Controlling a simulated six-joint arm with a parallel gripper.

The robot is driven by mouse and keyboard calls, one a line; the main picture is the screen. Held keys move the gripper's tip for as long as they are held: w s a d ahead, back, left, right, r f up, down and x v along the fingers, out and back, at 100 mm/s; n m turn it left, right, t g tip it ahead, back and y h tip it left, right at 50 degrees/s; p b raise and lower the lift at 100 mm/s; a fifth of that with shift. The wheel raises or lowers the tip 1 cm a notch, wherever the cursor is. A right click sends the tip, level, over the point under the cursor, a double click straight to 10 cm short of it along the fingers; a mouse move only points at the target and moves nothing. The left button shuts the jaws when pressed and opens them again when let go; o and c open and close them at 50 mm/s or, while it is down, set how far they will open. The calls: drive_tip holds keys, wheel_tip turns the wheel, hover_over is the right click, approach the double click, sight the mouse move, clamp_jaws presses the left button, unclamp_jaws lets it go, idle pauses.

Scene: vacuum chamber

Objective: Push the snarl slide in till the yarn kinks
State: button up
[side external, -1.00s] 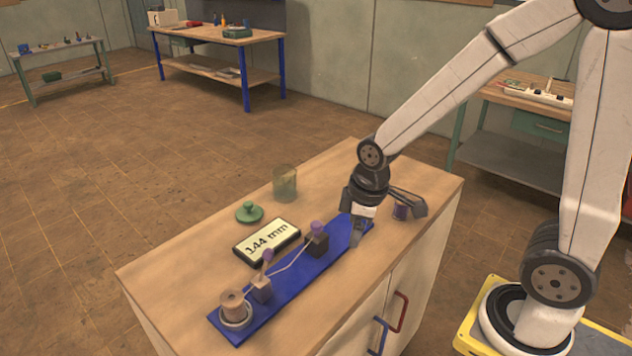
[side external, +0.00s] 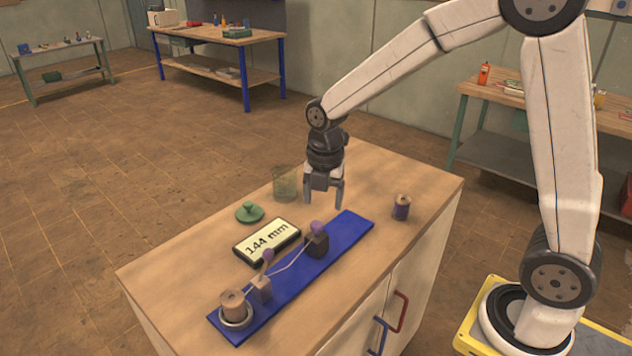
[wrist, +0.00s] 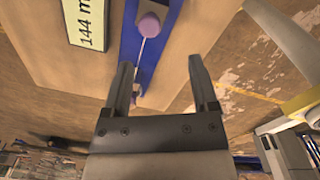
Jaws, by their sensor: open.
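The blue rail board (side external: 345,238) lies along the wooden cabinet top. A dark block with a purple knob (side external: 317,228), which looks like the slide, sits on it near the middle. The yarn (side external: 292,260) runs from this block to a pale block with a purple knob (side external: 262,287) and appears slightly bowed. A wooden spool (side external: 233,305) stands in a ring at the board's near end. The display (side external: 267,241) reads 144 mm. My gripper (side external: 325,203) is open and empty, above and behind the dark block. The purple knob (wrist: 149,25) also shows in the wrist view, beyond my fingers.
A green-tinted glass jar (side external: 285,183) and a green knobbed lid (side external: 249,212) are on the far left side. The cabinet top right of the board is mostly clear.

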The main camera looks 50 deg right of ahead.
sight(316, 223)
drive_tip(key=n, duration=0.2)
drive_tip(key=w+n, duration=0.1)
drive_tip(key=shift+w+r+n, duration=0.3)
drive_tip(key=shift+r+n, duration=0.05)
drive_tip(key=shift+n, duration=0.05)
drive_tip(key=shift+f, duration=0.1)
drive_tip(key=shift+f, duration=3.85)
clamp_jaws()
